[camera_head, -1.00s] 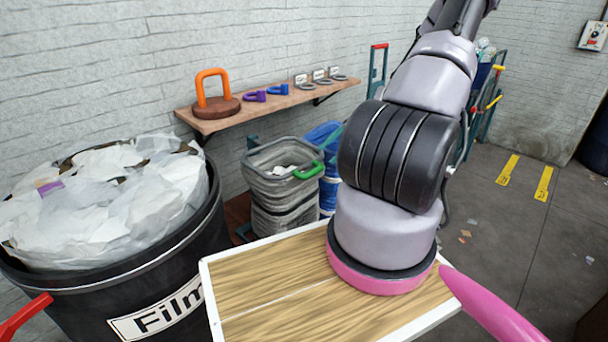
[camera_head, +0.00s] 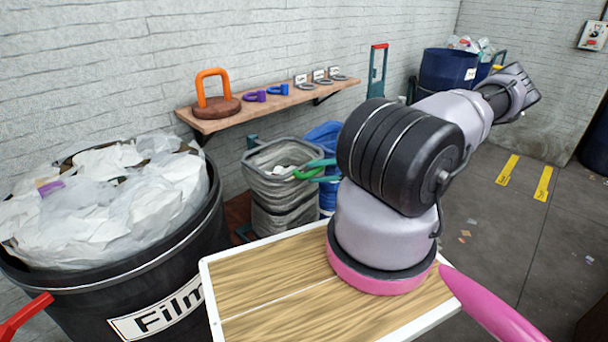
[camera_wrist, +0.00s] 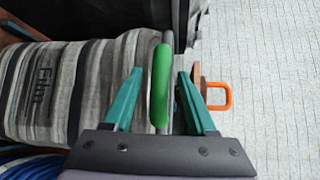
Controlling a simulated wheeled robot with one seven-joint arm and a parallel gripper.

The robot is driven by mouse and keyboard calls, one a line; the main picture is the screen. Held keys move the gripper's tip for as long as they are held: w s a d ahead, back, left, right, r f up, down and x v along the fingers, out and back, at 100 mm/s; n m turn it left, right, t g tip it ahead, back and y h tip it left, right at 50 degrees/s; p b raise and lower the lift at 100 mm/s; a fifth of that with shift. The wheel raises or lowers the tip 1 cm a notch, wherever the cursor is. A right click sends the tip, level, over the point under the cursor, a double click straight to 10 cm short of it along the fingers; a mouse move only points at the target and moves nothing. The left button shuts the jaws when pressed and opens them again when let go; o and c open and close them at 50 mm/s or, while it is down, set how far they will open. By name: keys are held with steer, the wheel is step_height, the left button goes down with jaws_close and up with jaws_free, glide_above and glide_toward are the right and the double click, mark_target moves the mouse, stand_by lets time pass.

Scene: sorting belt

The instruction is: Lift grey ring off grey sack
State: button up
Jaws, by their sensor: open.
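The grey striped sack (camera_head: 282,217) stands beyond the wooden table, with pale scraps in its open mouth. It also shows in the wrist view (camera_wrist: 75,92), with "Film" on its side. The grey ring (camera_head: 254,170) runs around the sack's mouth and bears a green handle (camera_head: 308,173). My gripper (camera_head: 305,173) has its teal fingers at this handle. In the wrist view my gripper (camera_wrist: 162,75) is open, with the green handle (camera_wrist: 161,85) between its fingers and visible gaps on both sides. Most of the ring is hidden there.
A black Film bin (camera_head: 130,275) full of white plastic stands at left. A wall shelf (camera_head: 215,122) above the sack holds an orange handle on a brown disc (camera_head: 213,95), purple and blue pieces and small grey rings. Blue sacks (camera_head: 325,140) stand just behind the grey sack.

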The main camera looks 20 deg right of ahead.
steer(key=shift+x, duration=2.15)
steer(key=shift+s, duration=0.1)
jaws_close()
steer(key=shift+f, duration=0.15)
